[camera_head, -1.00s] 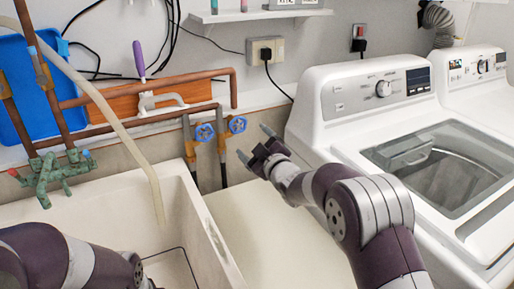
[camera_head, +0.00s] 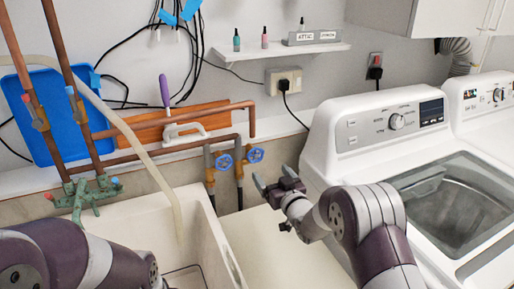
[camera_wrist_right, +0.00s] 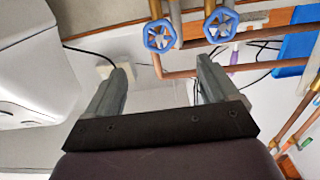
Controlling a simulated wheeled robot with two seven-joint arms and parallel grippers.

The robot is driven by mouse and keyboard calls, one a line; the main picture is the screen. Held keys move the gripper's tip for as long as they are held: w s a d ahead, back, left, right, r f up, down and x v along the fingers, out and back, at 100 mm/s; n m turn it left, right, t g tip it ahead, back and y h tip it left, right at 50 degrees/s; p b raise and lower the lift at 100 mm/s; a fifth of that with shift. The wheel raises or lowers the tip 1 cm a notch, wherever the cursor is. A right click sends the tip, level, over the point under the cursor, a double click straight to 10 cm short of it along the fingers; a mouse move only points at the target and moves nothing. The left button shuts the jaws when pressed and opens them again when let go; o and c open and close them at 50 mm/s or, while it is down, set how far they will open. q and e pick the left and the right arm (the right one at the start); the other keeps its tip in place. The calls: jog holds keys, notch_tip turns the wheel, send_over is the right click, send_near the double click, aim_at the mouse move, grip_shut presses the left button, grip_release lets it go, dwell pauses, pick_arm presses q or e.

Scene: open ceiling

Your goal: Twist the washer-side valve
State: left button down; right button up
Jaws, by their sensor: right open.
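Two blue round valve handles sit on copper pipes below the wall ledge. The washer-side valve (camera_head: 256,155) is the right one in the head view and the left one in the wrist view (camera_wrist_right: 159,36). The other valve (camera_head: 224,162) is beside it, and it also shows in the wrist view (camera_wrist_right: 220,25). My right gripper (camera_head: 269,204) is open and empty, just below and in front of the washer-side valve, apart from it. In the wrist view its fingers (camera_wrist_right: 163,70) have a clear gap between them. My left arm shows at lower left; its gripper is out of view.
A white washer (camera_head: 365,125) stands close on the right of my right arm. A sink (camera_head: 215,245) with a green tap (camera_head: 88,195) is at left. Pipes (camera_head: 180,145) and a hose (camera_head: 150,170) run along the wall. A shelf (camera_head: 285,50) is above.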

aim_at(256, 155)
jog(key=p+x, duration=0.1)
jog(key=x, duration=1.1)
jog(key=shift+w+a+p, duration=0.15)
jog(key=shift+p, duration=0.15)
jog(key=c, duration=1)
